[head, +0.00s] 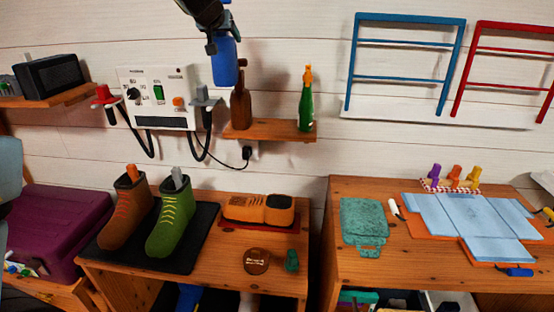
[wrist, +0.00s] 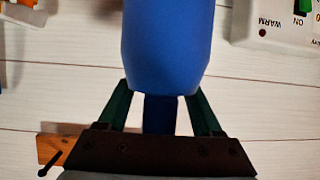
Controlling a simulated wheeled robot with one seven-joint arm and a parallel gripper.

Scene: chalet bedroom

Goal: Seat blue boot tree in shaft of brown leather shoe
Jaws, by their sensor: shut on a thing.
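My gripper (head: 218,34) is high up in front of the wall, at the top of the head view. It is shut on the narrow end of a smooth blue block, which looks like the blue boot tree (head: 226,66). In the wrist view the boot tree (wrist: 168,45) fills the top middle, its darker narrow part between the green fingers (wrist: 160,112). The brown leather shoe (head: 122,220), a boot with orange laces, stands upright on the left of the bench, well below and left of the boot tree. An orange piece (head: 132,171) sticks up from its shaft.
A green boot (head: 171,226) with a grey piece in it stands beside the brown one on a black mat (head: 205,222). A wall shelf (head: 270,134) with brown (head: 240,108) and green (head: 305,108) bottles and a white control box (head: 157,88) with cabled holders are near my gripper.

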